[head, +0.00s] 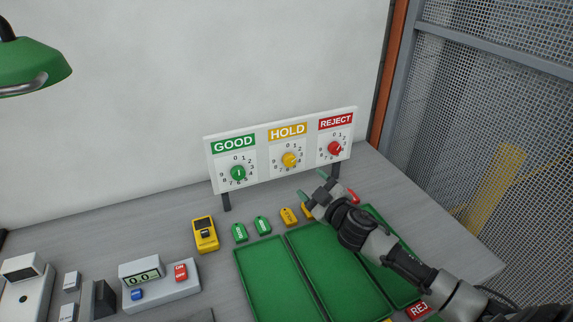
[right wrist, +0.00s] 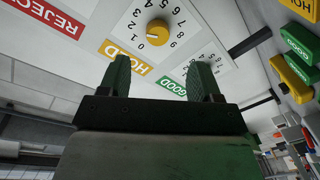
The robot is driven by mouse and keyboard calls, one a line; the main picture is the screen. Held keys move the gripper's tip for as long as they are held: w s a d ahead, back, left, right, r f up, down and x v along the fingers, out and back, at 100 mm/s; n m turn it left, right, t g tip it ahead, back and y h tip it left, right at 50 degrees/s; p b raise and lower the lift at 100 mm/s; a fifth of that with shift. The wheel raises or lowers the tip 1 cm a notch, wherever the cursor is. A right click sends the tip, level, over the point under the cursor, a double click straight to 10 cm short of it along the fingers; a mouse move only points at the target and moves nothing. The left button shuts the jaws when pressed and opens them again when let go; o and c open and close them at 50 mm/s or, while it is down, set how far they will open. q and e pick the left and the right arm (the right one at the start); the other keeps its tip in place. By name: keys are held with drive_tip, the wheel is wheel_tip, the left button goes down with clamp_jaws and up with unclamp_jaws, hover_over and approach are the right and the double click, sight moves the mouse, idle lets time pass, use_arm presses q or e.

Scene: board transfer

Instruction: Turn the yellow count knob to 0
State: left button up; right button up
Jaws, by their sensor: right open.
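The yellow count knob (head: 290,160) is on the HOLD panel, in the middle of the white board (head: 215,177). In the right wrist view the yellow knob (right wrist: 157,31) shows upside down, with digits around it. A pale mark on it seems to face the low digits, but I cannot tell which one. My right gripper (head: 311,184) is open and empty, in front of and below the HOLD and REJECT panels, apart from the knob. Its green fingers (right wrist: 161,68) also show in the right wrist view. My left gripper is out of view.
The green knob (head: 238,173) and red knob (head: 335,149) flank the yellow one. Green and yellow tags (head: 263,225), green trays (head: 272,282), a yellow device (head: 205,234) and a scale (head: 160,290) are on the table. Free tabletop lies left of the board.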

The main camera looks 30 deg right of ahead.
sight(291, 162)
drive_tip(key=w, duration=0.3)
drive_tip(key=w+p, duration=0.1)
drive_tip(key=w, duration=0.4)
drive_tip(key=shift+w+a+r+p, duration=0.3)
drive_tip(key=shift+a+p, duration=0.05)
drive_tip(key=shift+w, duration=0.45)
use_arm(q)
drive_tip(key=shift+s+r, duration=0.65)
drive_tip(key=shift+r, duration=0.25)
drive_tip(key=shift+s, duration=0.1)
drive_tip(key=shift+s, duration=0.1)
use_arm(e)
drive_tip(key=shift+c, duration=0.5)
